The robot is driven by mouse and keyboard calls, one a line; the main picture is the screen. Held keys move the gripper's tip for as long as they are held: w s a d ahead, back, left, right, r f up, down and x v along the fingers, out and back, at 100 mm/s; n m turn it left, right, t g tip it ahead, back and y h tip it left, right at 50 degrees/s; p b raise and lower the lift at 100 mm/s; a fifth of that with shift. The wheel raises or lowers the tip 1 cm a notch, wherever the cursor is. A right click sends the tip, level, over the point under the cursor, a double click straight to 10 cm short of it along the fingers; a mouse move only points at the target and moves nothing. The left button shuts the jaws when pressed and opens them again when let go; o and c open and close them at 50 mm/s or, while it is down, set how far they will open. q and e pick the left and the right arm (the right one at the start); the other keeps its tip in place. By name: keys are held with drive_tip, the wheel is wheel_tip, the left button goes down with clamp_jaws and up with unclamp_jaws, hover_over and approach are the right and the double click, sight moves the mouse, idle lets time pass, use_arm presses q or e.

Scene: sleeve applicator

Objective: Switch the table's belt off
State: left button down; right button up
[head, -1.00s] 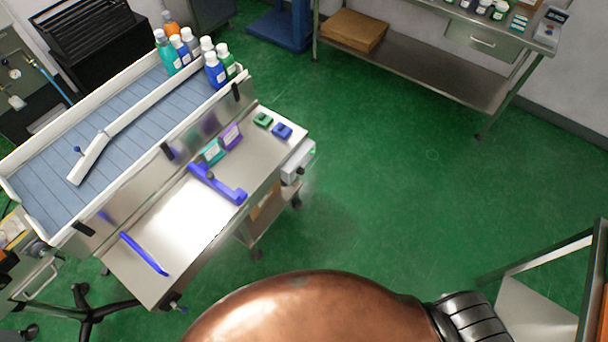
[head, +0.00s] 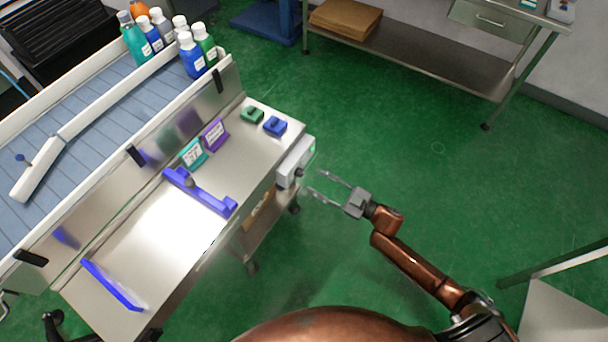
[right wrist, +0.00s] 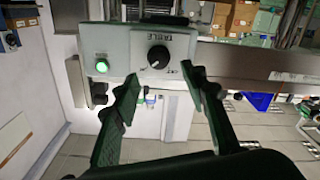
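The table's control box (head: 295,162) is a light grey box on the right end of the steel table. In the right wrist view its face (right wrist: 120,45) carries a black rotary knob (right wrist: 159,57) and a lit green button (right wrist: 102,66). Small lettering by the knob is hard to read, and I cannot tell the knob's setting for sure. My right gripper (head: 316,182) is open and empty, just right of the box, its fingers toward it. In the wrist view its fingertips (right wrist: 158,82) flank the space below the knob. The slatted blue-grey belt (head: 95,130) runs behind the table. My left gripper is out of view.
Several bottles (head: 190,60) stand at the belt's far end. The steel table (head: 140,230) holds a blue bracket (head: 205,195), a blue bar (head: 112,285), teal and purple cards, and green and blue blocks. Open green floor (head: 420,130) lies to the right.

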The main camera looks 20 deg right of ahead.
sight(303, 174)
drive_tip(key=b+x, duration=0.1)
drive_tip(key=x, duration=0.3)
drive_tip(key=shift+w+a+f, duration=0.2)
drive_tip(key=shift+w+a, duration=0.05)
drive_tip(key=shift+w, duration=0.05)
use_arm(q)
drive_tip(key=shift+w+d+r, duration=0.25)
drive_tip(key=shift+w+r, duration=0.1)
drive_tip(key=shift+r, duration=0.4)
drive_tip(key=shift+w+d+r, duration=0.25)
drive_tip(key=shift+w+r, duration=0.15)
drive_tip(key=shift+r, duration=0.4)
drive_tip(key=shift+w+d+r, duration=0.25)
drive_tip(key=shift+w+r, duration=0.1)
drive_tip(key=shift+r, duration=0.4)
use_arm(e)
drive_tip(key=shift+w+a+r, duration=0.1)
drive_tip(key=shift+w+a, duration=0.2)
drive_tip(key=shift+w, duration=0.1)
drive_tip(key=shift+c, duration=0.4)
clamp_jaws()
